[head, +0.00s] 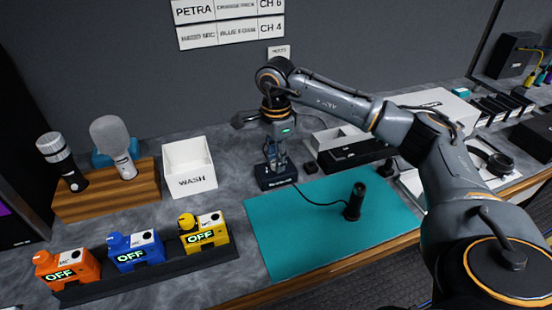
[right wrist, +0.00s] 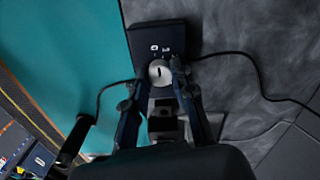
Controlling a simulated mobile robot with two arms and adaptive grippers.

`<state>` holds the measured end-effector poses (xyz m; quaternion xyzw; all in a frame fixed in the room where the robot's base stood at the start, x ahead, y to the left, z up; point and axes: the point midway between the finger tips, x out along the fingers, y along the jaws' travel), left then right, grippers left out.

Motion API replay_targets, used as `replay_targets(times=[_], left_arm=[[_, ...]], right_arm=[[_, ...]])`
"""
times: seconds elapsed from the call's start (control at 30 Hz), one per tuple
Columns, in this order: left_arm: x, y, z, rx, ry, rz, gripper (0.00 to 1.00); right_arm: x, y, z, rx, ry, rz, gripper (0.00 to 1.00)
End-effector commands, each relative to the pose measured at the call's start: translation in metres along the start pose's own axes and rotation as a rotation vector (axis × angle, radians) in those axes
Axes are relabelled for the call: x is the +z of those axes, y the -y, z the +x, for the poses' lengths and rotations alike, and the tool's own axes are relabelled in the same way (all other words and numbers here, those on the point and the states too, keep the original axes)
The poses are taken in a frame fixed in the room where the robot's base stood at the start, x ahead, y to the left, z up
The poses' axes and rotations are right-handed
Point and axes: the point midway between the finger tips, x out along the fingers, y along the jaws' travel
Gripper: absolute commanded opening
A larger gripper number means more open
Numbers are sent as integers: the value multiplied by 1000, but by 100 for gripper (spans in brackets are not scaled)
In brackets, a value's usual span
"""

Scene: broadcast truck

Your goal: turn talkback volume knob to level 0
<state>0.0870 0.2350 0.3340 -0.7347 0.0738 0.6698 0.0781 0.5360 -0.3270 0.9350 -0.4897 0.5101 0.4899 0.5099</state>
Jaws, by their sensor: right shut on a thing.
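The talkback box (head: 270,183) is a small dark box at the back left edge of the teal mat. In the right wrist view the box (right wrist: 155,38) carries pale markings, one of them like a 0, and a round silver volume knob (right wrist: 160,72) with a short dark mark. I cannot tell exactly which marking it points to. My right gripper (head: 277,163) reaches down over the box, and in the wrist view its fingers (right wrist: 158,78) close on the knob from both sides. The knob is hidden in the head view. My left gripper is not in view.
A black cylindrical device (head: 355,202) stands on the teal mat (head: 290,245), with a cable to the box. A white WASH bin (head: 190,168), a wooden microphone stand (head: 110,195) and orange, blue and yellow OFF packs (head: 137,252) are left. A black case (head: 350,155) is close right.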

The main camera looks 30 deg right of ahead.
Motion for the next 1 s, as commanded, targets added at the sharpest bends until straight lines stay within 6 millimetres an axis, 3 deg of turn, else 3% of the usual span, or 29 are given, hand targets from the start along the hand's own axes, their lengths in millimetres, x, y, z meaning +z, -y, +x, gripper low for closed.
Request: replay_targets(times=[0.37, 0.4, 0.5, 0.83, 1.0], left_arm=[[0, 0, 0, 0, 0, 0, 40], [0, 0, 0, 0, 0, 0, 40], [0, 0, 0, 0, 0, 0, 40], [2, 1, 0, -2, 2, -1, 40], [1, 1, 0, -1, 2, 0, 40]], right_arm=[[0, 0, -1, -2, 1, -2, 0], [0, 0, -1, -2, 1, -2, 32], [0, 0, -1, -2, 1, -2, 48], [0, 0, -3, -1, 0, -2, 48], [0, 1, -24, -6, 0, -2, 48]])
